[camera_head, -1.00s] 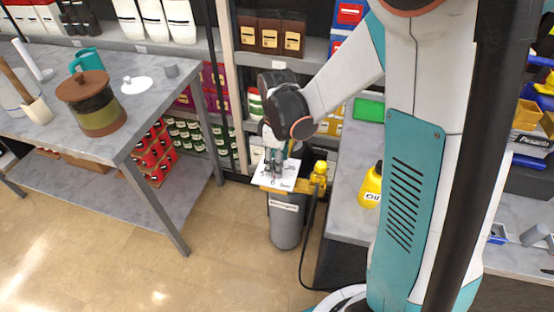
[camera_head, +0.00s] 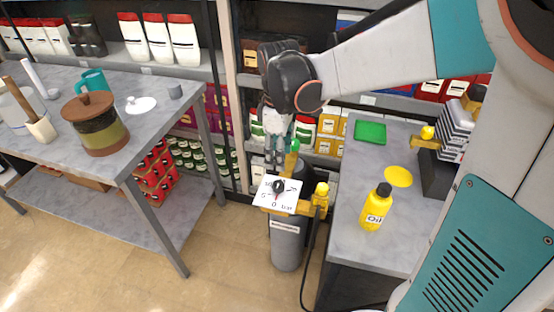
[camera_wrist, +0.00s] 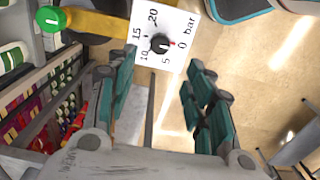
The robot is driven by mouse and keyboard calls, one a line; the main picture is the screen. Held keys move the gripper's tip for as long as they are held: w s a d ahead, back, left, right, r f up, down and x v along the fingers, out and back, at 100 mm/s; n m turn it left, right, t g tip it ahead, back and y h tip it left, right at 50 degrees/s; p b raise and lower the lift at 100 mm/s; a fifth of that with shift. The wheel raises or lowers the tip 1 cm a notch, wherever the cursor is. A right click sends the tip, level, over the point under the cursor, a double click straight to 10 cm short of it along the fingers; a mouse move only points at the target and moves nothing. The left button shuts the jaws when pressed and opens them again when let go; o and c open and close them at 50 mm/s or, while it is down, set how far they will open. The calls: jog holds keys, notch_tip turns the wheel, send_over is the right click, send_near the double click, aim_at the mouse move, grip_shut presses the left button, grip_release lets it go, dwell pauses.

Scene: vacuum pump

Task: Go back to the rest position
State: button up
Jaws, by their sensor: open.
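The vacuum pump (camera_head: 285,243) is a grey cylinder standing on the floor between two tables. On its top is a white dial plate (camera_head: 268,196) with a black knob (camera_head: 278,186) and a bar scale. A green knob (camera_head: 295,146) stands behind the dial and also shows in the wrist view (camera_wrist: 51,19). My gripper (camera_wrist: 158,88) is open and empty, apart from the dial knob. In the head view it hangs above and behind the dial.
A yellow oil bottle (camera_head: 377,208), a yellow disc (camera_head: 398,176) and a green block (camera_head: 370,131) are on the right table. The left table (camera_head: 160,132) holds a jar and mugs. Stocked shelves stand behind. Floor in front is clear.

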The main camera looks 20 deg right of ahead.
jog(key=shift+r, duration=0.25)
dwell(0.3)
jog(key=s+r+m+t, duration=0.3)
jog(key=s+m, duration=0.2)
jog(key=s, duration=0.2)
jog(key=s+r+m+t, duration=0.2)
jog(key=s+m+t, duration=0.2)
jog(key=s+m, duration=0.2)
jog(key=shift+s+r, duration=0.4)
jog(key=shift+s, duration=0.55)
